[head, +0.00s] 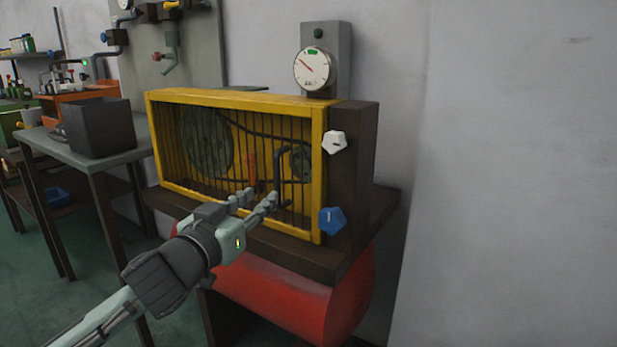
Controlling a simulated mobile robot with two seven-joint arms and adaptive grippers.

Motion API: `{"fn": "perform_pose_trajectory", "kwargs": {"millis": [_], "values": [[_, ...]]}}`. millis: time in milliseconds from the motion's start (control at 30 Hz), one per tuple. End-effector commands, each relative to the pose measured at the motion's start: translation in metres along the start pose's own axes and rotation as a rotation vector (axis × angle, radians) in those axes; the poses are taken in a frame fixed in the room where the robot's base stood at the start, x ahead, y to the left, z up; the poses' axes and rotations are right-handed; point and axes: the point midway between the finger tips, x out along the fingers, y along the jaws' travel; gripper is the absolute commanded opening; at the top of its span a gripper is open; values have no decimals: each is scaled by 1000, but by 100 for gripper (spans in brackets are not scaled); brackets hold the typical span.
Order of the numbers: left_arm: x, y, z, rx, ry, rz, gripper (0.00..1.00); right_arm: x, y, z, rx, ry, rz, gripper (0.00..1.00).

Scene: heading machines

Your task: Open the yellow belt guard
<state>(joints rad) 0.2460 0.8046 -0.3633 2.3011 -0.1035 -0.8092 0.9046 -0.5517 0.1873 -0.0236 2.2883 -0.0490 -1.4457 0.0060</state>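The yellow belt guard (320,175) is a barred frame on the front of the machine, and it looks closed. Pulleys and a belt show behind its bars. A dark blue bent handle (278,165) stands at the guard's right part. My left gripper (260,195) is in front of the guard's lower middle, with its two fingers apart and pointing at the bars. The right finger is close to the handle's lower part; I cannot tell whether they touch. Nothing shows between the fingers. My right gripper is out of view.
A white knob (334,142) and a blue knob (332,221) are on the brown post right of the guard. A gauge (314,68) stands above. A red tank (300,295) lies below. A table with a dark bin (98,128) is at left. Floor at lower left looks clear.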

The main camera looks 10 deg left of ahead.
Motion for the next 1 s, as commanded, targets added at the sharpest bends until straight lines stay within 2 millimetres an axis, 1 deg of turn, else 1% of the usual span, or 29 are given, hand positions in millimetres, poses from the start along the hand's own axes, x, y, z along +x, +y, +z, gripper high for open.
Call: {"fn": "perform_pose_trajectory", "kwargs": {"millis": [67,167,300,400,500,600,733,967,1000], "values": [[1,2,-7,-2,15,9,33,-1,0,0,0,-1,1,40],[8,2,-10,-4,20,11,33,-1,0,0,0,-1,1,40],[30,2,-11,-3,19,10,33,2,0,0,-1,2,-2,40],[47,2,-11,-4,19,9,33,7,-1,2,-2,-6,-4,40],[61,2,-10,-3,18,9,33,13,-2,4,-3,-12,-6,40],[71,2,-10,-3,18,9,33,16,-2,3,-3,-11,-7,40],[77,3,-9,-3,17,9,33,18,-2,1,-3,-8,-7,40],[78,3,-8,-3,16,9,33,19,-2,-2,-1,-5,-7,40],[78,3,-9,-3,16,9,29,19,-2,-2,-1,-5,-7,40]]}}
